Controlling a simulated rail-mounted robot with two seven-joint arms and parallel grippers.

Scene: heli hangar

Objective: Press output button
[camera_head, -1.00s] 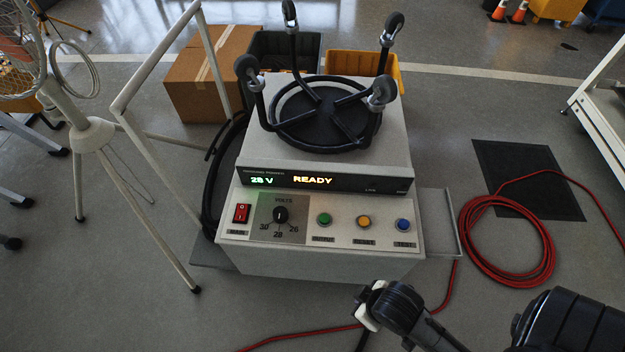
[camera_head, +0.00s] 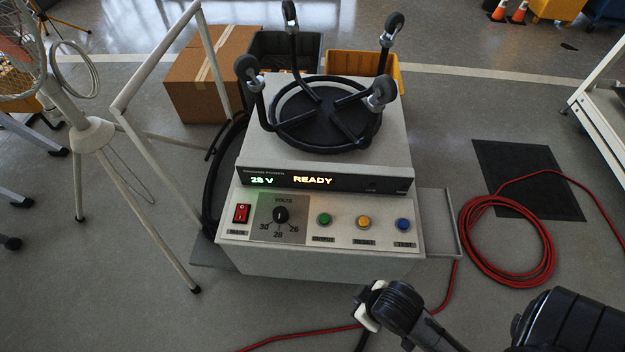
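The ground power unit (camera_head: 320,262) is a pale box with a sloped front panel. Its green button (camera_head: 324,219) sits above a label that appears to read OUTPUT. To its right are a yellow button (camera_head: 363,222) labelled RESET and a blue button (camera_head: 403,225) labelled TEST. The display (camera_head: 325,181) reads 28 V and READY. A red MAIN switch (camera_head: 241,213) and a VOLTS knob (camera_head: 280,215) pointing down toward 28 are at left. My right gripper (camera_head: 366,304) is below and in front of the unit, apart from the panel; its finger opening is unclear. My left gripper is out of view.
An upturned black caster base (camera_head: 330,112) rests on top of the unit. A white frame stand (camera_head: 150,180) is at left. A coiled red cable (camera_head: 507,240) lies on the floor at right. A cardboard box (camera_head: 205,80) and two bins stand behind.

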